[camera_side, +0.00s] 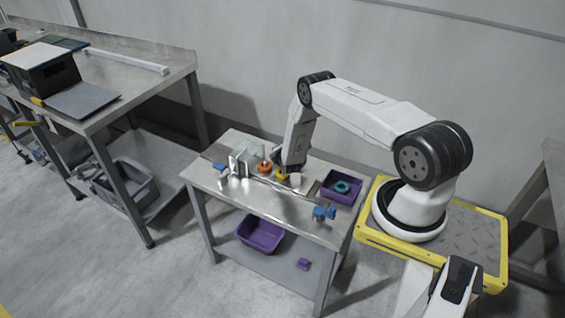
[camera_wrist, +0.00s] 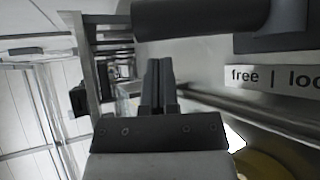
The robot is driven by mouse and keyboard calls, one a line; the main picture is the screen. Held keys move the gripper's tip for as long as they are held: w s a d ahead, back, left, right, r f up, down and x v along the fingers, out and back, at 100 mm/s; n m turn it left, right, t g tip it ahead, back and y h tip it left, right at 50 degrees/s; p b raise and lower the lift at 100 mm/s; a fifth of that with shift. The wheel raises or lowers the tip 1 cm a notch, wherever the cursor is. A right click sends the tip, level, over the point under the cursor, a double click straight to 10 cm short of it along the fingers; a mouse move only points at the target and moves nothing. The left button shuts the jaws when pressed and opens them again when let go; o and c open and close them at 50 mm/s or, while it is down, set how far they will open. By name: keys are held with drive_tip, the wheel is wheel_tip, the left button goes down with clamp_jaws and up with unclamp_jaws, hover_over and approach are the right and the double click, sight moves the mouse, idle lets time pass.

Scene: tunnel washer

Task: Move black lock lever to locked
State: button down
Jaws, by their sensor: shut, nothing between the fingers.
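In the wrist view, a thick dark cylindrical bar (camera_wrist: 200,17) crosses the top of the picture just beyond my gripper; it looks like the black lock lever's handle. A label (camera_wrist: 272,77) reading "free | loc…" is on the metal face at right, cut off by the picture edge. My gripper (camera_wrist: 158,66) has its dark fingers together and empty, pointing toward the bar; I cannot tell whether they touch it. In the side view, my gripper (camera_side: 289,168) is low over the small metal table (camera_side: 235,195). The lever cannot be made out there.
An orange round part (camera_side: 264,167) and a yellow part (camera_side: 282,176) are close to my gripper. A white cup-like part (camera_side: 295,181) stands beside it. A purple bin (camera_side: 343,195) with a teal ring is at the table's right. Blue clamps (camera_side: 324,213) are at the front edge.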

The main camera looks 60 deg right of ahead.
drive_tip(key=shift+x, duration=0.8)
drive_tip(key=shift+s+d+r, duration=0.15)
drive_tip(key=shift+s+r, duration=0.15)
drive_tip(key=shift+s, duration=0.3)
drive_tip(key=shift+s+d+r, duration=0.1)
drive_tip(key=shift+s+r, duration=0.25)
drive_tip(key=shift+s, duration=0.2)
drive_tip(key=shift+s+d+r, duration=0.15)
drive_tip(key=shift+s+r, duration=0.15)
drive_tip(key=shift+s, duration=0.3)
drive_tip(key=shift+s+r+m+t, duration=0.15)
drive_tip(key=shift+s+m+t, duration=0.15)
drive_tip(key=shift+t, duration=0.1)
drive_tip(key=shift+s+r+m+t+h, duration=0.25)
drive_tip(key=shift+s+m+t+h, duration=0.25)
drive_tip(key=shift+s+t, duration=0.15)
drive_tip(key=shift+s+r+m+t+h, duration=0.3)
drive_tip(key=shift+s+m+t+h, duration=0.4)
drive_tip(key=shift+s+m+t, duration=0.3)
drive_tip(key=shift+s, duration=0.95)
drive_tip(key=shift+s+f, duration=0.3)
drive_tip(key=shift+s, duration=0.4)
drive_tip(key=shift+s+f, duration=0.15)
